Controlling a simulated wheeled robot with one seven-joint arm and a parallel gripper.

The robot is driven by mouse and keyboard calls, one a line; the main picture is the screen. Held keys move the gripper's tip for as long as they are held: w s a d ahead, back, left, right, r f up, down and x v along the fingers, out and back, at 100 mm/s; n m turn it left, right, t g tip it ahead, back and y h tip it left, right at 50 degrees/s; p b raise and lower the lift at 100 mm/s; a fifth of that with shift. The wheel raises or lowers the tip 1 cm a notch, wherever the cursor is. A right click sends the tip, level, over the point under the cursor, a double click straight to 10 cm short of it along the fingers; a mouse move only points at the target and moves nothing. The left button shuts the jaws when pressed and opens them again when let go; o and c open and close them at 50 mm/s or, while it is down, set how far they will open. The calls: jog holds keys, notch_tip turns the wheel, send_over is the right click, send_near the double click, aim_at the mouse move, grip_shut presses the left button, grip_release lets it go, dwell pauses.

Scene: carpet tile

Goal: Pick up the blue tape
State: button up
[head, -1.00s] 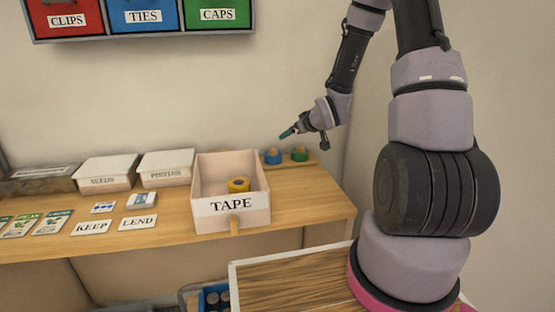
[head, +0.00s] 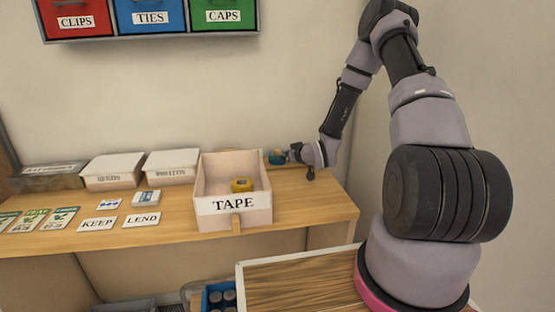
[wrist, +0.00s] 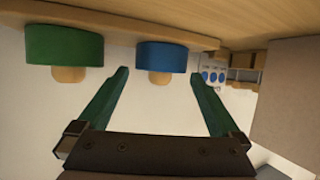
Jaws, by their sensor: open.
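The blue tape (wrist: 162,57) is a short blue roll on a wooden peg or core, on a wooden strip in the wrist view. In the head view the blue tape (head: 274,155) sits at the back of the desk, right of the TAPE box, partly covered by my gripper. My gripper (wrist: 160,74) is open, its two green fingers pointing at the blue tape, one on each side of its line. The tape appears just ahead of the fingertips; contact cannot be told. In the head view my gripper (head: 288,156) is low over the desk.
The green tape (wrist: 64,45) is beside the blue one, just outside the left finger. The pink-beige TAPE box (head: 233,206) holds a yellow tape (head: 242,185). White lidded boxes (head: 113,172) and cards stand left. The desk's right front is clear.

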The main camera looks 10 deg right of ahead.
jog(key=x, duration=0.4)
jog(key=shift+w+a+f, duration=0.1)
jog(key=shift+w, duration=0.1)
jog(key=c, duration=1.2)
